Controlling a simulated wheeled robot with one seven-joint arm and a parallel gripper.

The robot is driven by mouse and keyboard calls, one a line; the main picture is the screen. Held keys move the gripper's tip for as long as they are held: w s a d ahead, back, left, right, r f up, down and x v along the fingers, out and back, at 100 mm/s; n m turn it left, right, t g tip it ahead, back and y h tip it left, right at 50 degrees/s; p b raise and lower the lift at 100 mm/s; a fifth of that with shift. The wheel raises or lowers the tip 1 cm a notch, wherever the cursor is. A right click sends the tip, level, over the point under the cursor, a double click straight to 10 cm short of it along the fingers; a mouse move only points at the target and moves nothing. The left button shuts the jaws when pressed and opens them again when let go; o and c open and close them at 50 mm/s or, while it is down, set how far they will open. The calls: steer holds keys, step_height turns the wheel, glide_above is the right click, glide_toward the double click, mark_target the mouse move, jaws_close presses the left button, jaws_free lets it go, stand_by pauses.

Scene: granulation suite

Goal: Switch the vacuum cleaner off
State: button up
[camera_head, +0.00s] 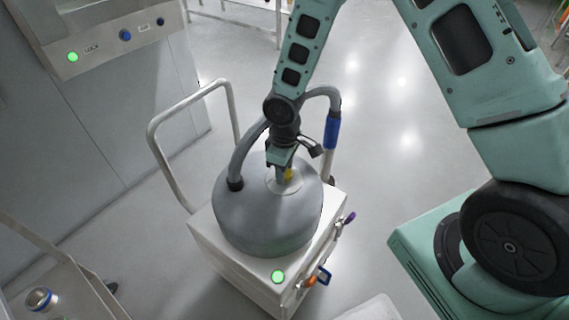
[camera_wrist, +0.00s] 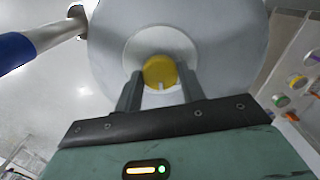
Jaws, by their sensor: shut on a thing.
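The vacuum cleaner is a grey drum (camera_head: 262,217) on a white wheeled base (camera_head: 235,264) with a push handle. A yellow knob (camera_wrist: 159,72) sits on a pale round plate (camera_wrist: 133,48) on the drum's top, and its edge also shows in the head view (camera_head: 289,174). My gripper (camera_wrist: 160,88) is shut on the yellow knob, with one finger on either side of it. In the head view my gripper (camera_head: 280,172) reaches down onto the drum's top and hides most of the knob. A green light (camera_head: 278,276) glows on the base's top.
A grey hose (camera_head: 246,150) arches beside my gripper, with a blue cuff (camera_head: 332,130) at right. A wall panel (camera_head: 115,35) with a green light stands at upper left. A cart (camera_head: 60,275) holding a metal container (camera_head: 40,299) is at lower left. Open floor lies behind.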

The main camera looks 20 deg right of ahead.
steer(key=n+p, duration=0.2)
steer(key=n, duration=0.2)
steer(key=shift+r+n, duration=0.15)
steer(key=shift+n, duration=0.15)
steer(key=shift+w+n+p, duration=0.1)
steer(key=shift+n+p, duration=0.75)
steer(key=shift+n, duration=0.85)
steer(key=o, duration=1)
steer(key=shift+c, duration=0.2)
step_height(320, 180, up, 17)
steer(key=p, duration=0.3)
